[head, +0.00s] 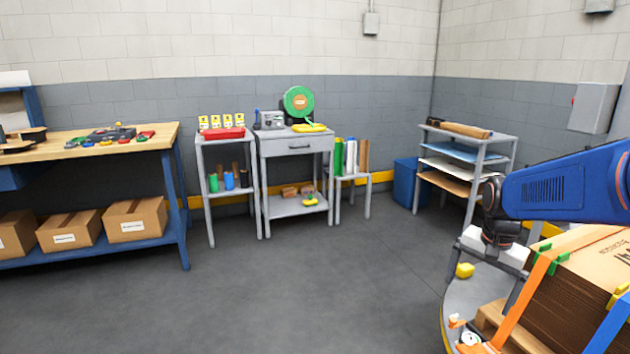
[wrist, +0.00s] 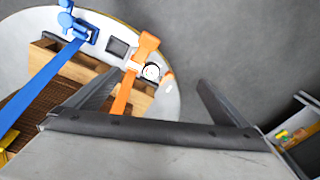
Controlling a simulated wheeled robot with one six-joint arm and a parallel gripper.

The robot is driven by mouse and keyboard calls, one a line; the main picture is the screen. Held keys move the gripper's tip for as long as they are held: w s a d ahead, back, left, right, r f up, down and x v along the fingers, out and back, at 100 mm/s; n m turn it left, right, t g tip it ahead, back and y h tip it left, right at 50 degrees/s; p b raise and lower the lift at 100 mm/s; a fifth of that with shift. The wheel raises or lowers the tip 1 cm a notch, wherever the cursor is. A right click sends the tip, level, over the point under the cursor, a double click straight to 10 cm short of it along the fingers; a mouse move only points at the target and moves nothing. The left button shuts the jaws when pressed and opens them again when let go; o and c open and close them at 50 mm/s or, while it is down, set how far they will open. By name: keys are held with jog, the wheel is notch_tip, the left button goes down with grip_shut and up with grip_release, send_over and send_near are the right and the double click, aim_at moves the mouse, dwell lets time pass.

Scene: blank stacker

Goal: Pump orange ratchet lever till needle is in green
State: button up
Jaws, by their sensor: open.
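The orange ratchet lever (wrist: 147,46) stands out from the orange strap near the edge of the round platform in the wrist view. A small round dial (wrist: 151,71) with a white face sits beside it; its needle and green zone are too small to read. My gripper (wrist: 158,80) is open and empty, its two fingers spread wide, with the lever and dial showing beyond and between them. In the head view the orange strap (head: 540,285) runs over the carton, and the dial (head: 470,339) shows at the bottom edge.
A blue strap with a blue ratchet (wrist: 82,30) lies left of the orange one. The strapped carton (head: 570,300) sits on a wooden pallet (head: 505,327). Shelves and benches line the walls; the middle floor is clear.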

jog(key=s+a+n+t, duration=0.1)
jog(key=s+a+n, duration=0.2)
jog(key=s, duration=0.3)
jog(key=s+a+r+n+t, duration=0.1)
jog(key=s+a+n, duration=0.2)
jog(key=s, duration=0.4)
jog(key=s+a+n+t, duration=0.1)
jog(key=s+a+n, duration=0.2)
jog(key=s, duration=0.4)
jog(key=shift+s+a+r+n, duration=0.2)
jog(key=shift+a+n, duration=0.1)
jog(key=shift+a, duration=0.35)
